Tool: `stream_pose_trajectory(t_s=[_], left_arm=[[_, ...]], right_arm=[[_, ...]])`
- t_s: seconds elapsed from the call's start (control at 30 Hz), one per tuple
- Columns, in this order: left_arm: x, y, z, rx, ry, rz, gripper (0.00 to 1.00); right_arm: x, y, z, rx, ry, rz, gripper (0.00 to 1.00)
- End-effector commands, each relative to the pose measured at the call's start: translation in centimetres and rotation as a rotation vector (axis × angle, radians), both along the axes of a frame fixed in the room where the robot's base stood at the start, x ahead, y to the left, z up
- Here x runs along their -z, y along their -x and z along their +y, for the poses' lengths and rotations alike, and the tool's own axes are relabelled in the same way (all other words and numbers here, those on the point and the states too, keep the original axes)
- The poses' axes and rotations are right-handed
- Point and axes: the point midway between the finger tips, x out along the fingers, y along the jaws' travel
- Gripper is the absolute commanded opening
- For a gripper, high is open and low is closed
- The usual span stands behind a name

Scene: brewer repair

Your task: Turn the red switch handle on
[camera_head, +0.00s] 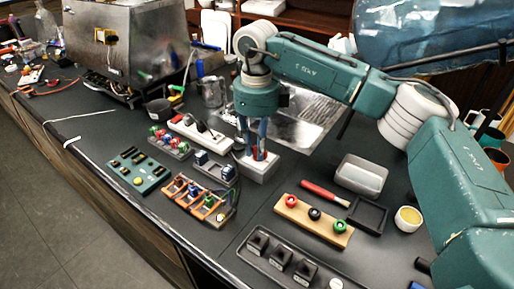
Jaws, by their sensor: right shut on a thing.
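My right gripper (257,150) points down over a pale switch block (258,172) at the middle of the counter. Its fingers are closed around a small red part, which looks like the red switch handle (259,154). The fingers hide most of the handle, so its exact angle cannot be told. My left gripper is not in view.
Left of the block are a white switch base (200,132), a green button panel (137,170) and an orange-framed module (199,199). A wooden board with round knobs (313,219) and a metal tray (361,176) lie to the right. A steel machine (130,45) stands back left.

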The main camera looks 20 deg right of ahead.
Motion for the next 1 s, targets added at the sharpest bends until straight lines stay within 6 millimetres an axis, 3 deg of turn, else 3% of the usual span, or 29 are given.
stream_pose_trajectory(t_s=[0.53,0.57,0.67,1.0], left_arm=[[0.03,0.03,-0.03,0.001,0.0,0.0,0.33],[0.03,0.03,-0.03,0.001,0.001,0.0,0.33],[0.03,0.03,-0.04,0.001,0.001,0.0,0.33],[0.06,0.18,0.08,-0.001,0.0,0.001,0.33]], right_arm=[[-0.38,-0.27,0.02,0.03,-0.003,-0.01,0.0],[-0.38,-0.27,0.01,0.03,-0.003,-0.01,0.21],[-0.34,-0.24,0.01,0.029,-0.003,-0.008,0.39],[-0.45,-0.14,0.01,0.027,-0.002,-0.005,0.39]])
